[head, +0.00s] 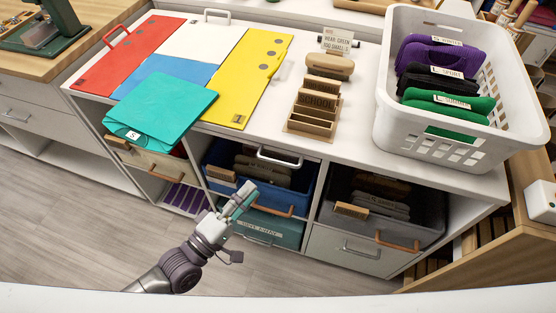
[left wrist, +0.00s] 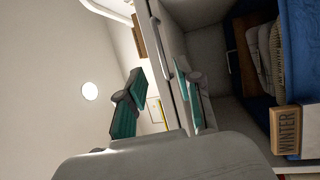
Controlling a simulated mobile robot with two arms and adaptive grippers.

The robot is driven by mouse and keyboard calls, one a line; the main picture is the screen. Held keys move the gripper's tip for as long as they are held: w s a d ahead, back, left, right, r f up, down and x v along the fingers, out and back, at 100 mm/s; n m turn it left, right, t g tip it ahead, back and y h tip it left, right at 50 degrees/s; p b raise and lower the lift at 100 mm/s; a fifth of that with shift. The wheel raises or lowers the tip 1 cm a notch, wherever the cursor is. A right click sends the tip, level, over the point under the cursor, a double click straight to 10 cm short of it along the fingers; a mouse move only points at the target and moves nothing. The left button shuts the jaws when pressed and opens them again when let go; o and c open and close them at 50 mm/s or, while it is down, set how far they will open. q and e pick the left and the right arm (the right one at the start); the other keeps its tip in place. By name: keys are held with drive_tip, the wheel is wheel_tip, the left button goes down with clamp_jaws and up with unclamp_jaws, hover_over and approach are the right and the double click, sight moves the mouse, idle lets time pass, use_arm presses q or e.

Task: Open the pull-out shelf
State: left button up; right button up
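A pale bar handle (head: 280,157) sits just under the white countertop's front edge, above the blue bin; I take it as the pull-out shelf's handle. The shelf board itself cannot be made out, and no extended board shows. My left gripper (head: 242,201) is below and left of this handle, in front of the blue bin. In the left wrist view my left gripper (left wrist: 162,102) has its teal fingers apart, with nothing clearly held. The counter edge (left wrist: 172,50) and a pale bar (left wrist: 182,82) show behind the fingers. My right gripper is not in view.
The blue bin (head: 222,158) has a WINTER label (left wrist: 287,130). A grey bin (head: 430,212) stands right of it. The floor in front (head: 60,230) is clear.

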sight(277, 161)
use_arm(q)
drive_tip(key=x, duration=1)
drive_tip(key=shift+w+d+p, duration=0.15)
drive_tip(key=shift+d+p, duration=0.05)
drive_tip(key=shift+p, duration=0.15)
clamp_jaws()
